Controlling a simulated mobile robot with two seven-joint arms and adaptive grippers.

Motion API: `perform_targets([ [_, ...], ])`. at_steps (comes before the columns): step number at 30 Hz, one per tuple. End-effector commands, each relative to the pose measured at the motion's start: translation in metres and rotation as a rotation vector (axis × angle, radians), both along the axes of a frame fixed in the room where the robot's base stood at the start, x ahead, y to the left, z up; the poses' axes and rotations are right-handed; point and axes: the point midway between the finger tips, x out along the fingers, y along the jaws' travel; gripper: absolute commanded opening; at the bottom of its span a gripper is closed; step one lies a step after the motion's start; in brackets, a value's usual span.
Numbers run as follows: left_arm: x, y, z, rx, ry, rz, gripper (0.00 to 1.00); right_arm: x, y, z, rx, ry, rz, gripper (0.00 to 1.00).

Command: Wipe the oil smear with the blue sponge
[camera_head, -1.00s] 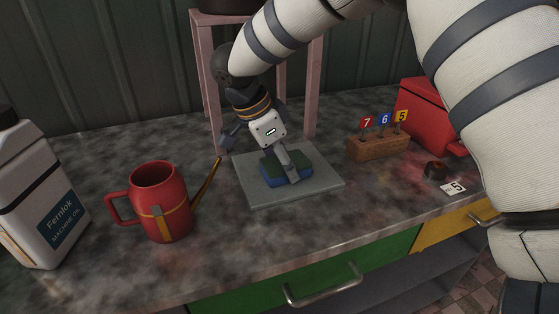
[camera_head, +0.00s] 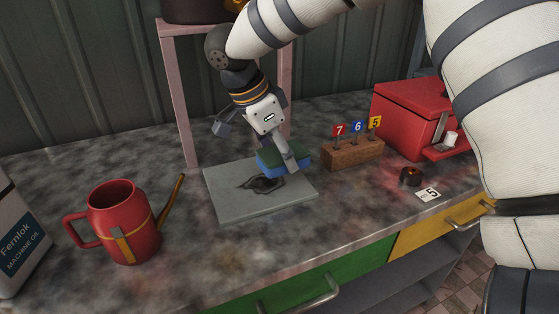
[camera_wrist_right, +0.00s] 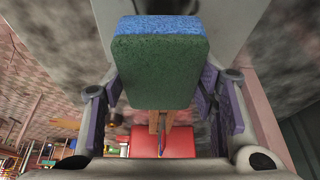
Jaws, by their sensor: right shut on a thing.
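My right gripper (camera_head: 258,143) is shut on the blue sponge (camera_head: 276,167), which has a dark green top layer. In the right wrist view the sponge (camera_wrist_right: 160,70) sits between the two fingers of the gripper (camera_wrist_right: 165,95), green side facing the camera. The sponge is over the far right part of a grey flat plate (camera_head: 225,207); I cannot tell if it touches it. A dark oil smear (camera_head: 262,184) shows on the plate just in front of the sponge, and the sponge may hide part of it. My left gripper is in no view.
A red oil can (camera_head: 125,225) with a long spout stands left of the plate. A machine oil jug (camera_head: 15,240) is at the left edge. A wooden block (camera_head: 352,154) with numbered flags, a dark round piece (camera_head: 410,176) and a red box (camera_head: 410,115) stand to the right. A pink stand (camera_head: 178,100) is behind.

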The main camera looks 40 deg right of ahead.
Motion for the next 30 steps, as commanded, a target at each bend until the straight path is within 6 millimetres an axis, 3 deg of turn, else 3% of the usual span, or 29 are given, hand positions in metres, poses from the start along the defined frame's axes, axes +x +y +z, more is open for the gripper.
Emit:
perform_targets([
  [13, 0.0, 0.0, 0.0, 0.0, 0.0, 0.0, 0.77, -0.008, -0.001, 0.039, 0.001, -0.002, 0.002, 0.31],
  [30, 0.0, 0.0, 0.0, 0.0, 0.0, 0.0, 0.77, -0.01, -0.001, 0.043, 0.0, 0.0, 0.002, 0.31],
])
